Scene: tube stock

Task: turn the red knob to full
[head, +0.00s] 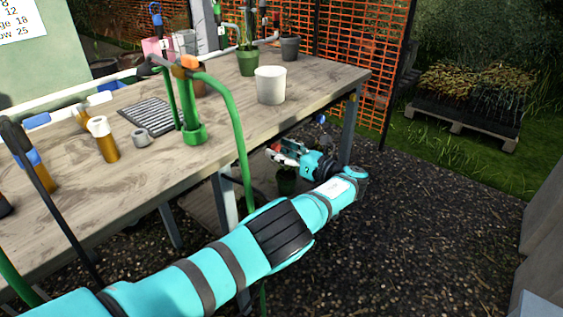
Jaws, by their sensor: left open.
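No red knob can be clearly made out in the head view. A small reddish patch shows at the tips of my left gripper (275,153), too small to identify. My left arm reaches from the lower left to the right end of the workbench (320,83). The left gripper is open, just in front of the bench's front edge and below its top, with its fingers pointing left. Whether it touches anything is unclear. My right gripper is out of view.
A white pot (270,86), a green pot (247,62) and a dark pot (290,48) stand on the bench. A green hose (239,150) hangs over its front edge. An orange mesh fence (375,70) is behind. Gravel (420,215) on the right is open.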

